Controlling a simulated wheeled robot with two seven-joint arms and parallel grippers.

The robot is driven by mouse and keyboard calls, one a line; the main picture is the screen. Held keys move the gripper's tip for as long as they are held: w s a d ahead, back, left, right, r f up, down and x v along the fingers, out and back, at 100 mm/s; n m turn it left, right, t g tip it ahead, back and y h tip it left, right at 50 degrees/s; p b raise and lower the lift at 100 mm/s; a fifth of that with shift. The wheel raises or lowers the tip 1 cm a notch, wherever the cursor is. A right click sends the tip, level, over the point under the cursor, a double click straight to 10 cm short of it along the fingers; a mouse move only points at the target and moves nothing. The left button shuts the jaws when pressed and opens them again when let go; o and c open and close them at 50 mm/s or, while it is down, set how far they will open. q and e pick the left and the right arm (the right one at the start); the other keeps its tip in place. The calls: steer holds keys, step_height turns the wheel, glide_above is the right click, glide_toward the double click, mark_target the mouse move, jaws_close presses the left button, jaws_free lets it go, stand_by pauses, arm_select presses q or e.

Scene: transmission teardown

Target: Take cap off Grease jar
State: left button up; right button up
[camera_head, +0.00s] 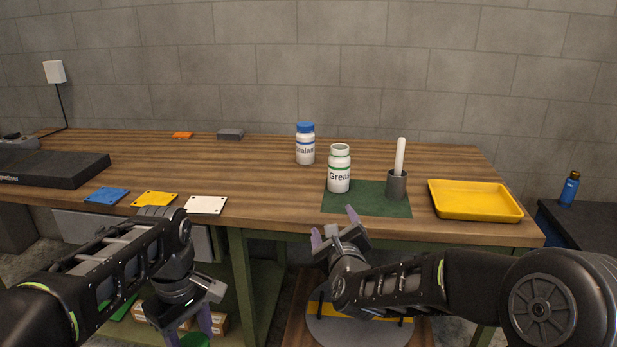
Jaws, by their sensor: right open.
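The Grease jar (339,172) stands upright on the green mat (364,207). It is white with a green band, and its pale neck shows no cap on it. My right gripper (333,226) is open and empty, in front of the mat's near edge and apart from the jar. My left gripper (188,331) hangs low in front of the table, fingers down. A round green cap (195,341) shows between its fingers, partly cut off by the picture's bottom edge.
A blue-capped Sealant jar (305,146) stands behind the Grease jar. A grey cup with a white stick (397,185) is on the mat's right side. A yellow tray (474,201) lies to the right. Blue, yellow and white plates (206,205) lie at left. The table's middle is clear.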

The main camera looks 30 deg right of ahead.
steer(key=s+a+f+n+g+y, duration=0.25)
steer(key=a+f+n, duration=0.4)
steer(key=f, duration=0.35)
steer(key=s+a+f+n+g+y, duration=0.2)
steer(key=a+f+n+y, duration=0.1)
steer(key=a+f+n, duration=0.45)
steer(key=s+a+f+n+g+y, duration=0.25)
steer(key=a+f+n, duration=0.25)
steer(key=f+n, duration=0.45)
arm_select(q)
steer(key=w+a+m, duration=0.2)
steer(key=a, duration=1)
steer(key=w+a+m, duration=0.3)
steer(key=a, duration=1)
steer(key=shift+w+a, duration=0.2)
steer(key=shift+w, duration=0.05)
arm_select(e)
steer(key=s+a+f+n+g+y, duration=0.1)
steer(key=s+a+f+n+g, duration=0.1)
steer(key=s+a+f, duration=0.3)
steer(key=s+a+f+n+g+y, duration=0.1)
steer(key=s+a+f+n+g, duration=0.2)
steer(key=s+f, duration=0.4)
steer(key=s+a+f+n+g+y, duration=0.1)
steer(key=s+a+f+n+g, duration=0.1)
steer(key=s+a+f, duration=0.4)
steer(key=s+n, duration=0.1)
steer(key=s, duration=0.4)
steer(key=shift+a+n+g, duration=0.3)
steer(key=shift+n, duration=0.05)
